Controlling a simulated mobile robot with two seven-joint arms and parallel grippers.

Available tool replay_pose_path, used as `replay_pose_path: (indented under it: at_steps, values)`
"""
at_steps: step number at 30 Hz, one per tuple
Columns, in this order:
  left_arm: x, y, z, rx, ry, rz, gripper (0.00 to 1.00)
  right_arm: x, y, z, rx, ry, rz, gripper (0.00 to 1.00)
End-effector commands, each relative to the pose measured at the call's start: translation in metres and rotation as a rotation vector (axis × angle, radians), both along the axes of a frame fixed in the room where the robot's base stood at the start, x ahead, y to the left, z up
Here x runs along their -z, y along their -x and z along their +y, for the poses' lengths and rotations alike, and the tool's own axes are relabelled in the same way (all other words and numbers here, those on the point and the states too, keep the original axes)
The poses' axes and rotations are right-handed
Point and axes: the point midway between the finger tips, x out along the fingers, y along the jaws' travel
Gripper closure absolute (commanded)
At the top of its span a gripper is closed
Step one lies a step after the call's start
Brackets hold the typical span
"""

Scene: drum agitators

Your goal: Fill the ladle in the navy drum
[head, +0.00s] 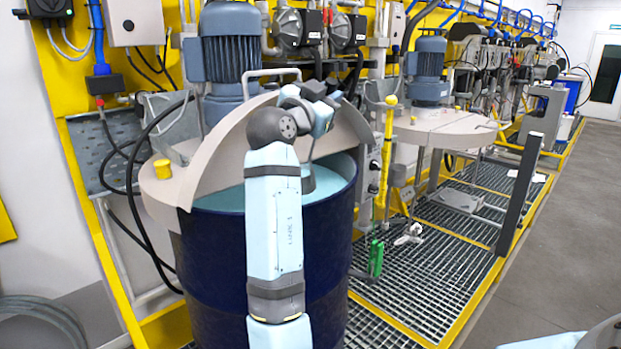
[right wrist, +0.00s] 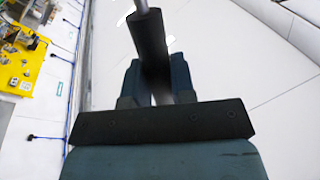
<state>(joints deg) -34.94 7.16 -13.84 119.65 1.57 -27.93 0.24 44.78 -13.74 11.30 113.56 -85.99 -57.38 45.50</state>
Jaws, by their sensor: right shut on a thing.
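The navy drum (head: 212,262) stands in front of me under a grey-blue motor. Its grey cover (head: 225,150) is raised at the front, and pale blue liquid (head: 338,168) shows inside, high in the drum. My right arm reaches up in front of the drum, with its wrist over the opening. My right gripper (right wrist: 157,82) is shut on the dark handle of the ladle (right wrist: 148,38), whose thin metal rod runs on beyond the grip. The ladle's bowl is not visible in the right wrist view, and I cannot make it out in the head view. My left gripper is out of view.
A second drum station with a round grey lid (head: 445,128) stands to the right. A yellow post (head: 387,150) and a green-handled part (head: 376,257) are beside the drum. A dark upright post (head: 518,192) edges the grating; grey floor (head: 565,235) is clear at right.

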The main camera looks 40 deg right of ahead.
Motion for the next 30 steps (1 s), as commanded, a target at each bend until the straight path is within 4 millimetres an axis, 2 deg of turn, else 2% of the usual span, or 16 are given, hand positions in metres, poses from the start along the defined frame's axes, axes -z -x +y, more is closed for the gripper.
replay_pose_path:
  at_steps: [21,30]
  values:
    - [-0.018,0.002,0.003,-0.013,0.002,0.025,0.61,-0.012,-0.004,-0.045,0.0,-0.175,0.012,1.0]
    - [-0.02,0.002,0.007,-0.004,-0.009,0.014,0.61,-0.009,-0.004,-0.051,0.0,-0.203,0.016,1.0]
